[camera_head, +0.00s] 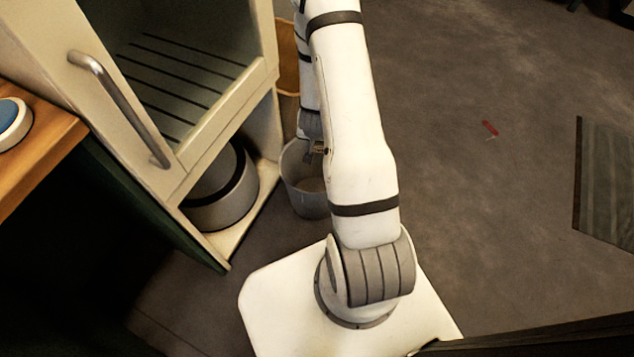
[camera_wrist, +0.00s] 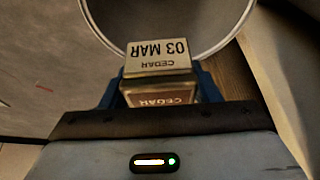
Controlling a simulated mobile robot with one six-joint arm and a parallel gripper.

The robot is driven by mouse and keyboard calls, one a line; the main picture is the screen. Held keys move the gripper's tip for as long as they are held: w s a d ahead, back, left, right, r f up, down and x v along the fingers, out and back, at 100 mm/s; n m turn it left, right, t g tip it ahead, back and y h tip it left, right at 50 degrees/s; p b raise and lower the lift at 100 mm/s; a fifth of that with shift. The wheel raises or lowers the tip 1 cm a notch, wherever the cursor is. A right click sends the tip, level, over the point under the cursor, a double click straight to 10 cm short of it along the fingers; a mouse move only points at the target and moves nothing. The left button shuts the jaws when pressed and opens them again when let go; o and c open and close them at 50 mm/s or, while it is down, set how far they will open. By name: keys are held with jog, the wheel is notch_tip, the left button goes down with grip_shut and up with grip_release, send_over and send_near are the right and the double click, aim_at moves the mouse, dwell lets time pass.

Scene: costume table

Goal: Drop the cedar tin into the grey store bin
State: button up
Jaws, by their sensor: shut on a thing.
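The cedar tin (camera_wrist: 160,72) is a small boxy tin with a pale label reading CEDAR 03 MAR, upside down in the wrist view. My gripper (camera_wrist: 160,88) is shut on it, with a blue finger on each side. The grey store bin (camera_wrist: 205,28) is round and open, and its mouth lies beyond the tin in the wrist view. In the head view the bin (camera_head: 294,178) stands on the floor beside the cabinet, partly hidden by my arm. My gripper (camera_head: 318,148) shows there at the bin's mouth, mostly hidden, and the tin cannot be made out clearly.
A cream cabinet (camera_head: 222,118) with a metal handle stands left of the bin, with a round grey container (camera_head: 222,200) in its lower opening. A brown bin (camera_head: 287,70) is behind.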

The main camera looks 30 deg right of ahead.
notch_tip(320, 180, down, 5)
jog(key=b, duration=0.3)
jog(key=shift+r, duration=0.2)
jog(key=o, duration=1.1)
jog(key=shift+r, duration=0.1)
jog(key=p+v, duration=0.3)
jog(key=v, duration=0.4)
jog(key=shift+s+a+r, duration=0.15)
jog(key=shift+r, duration=0.1)
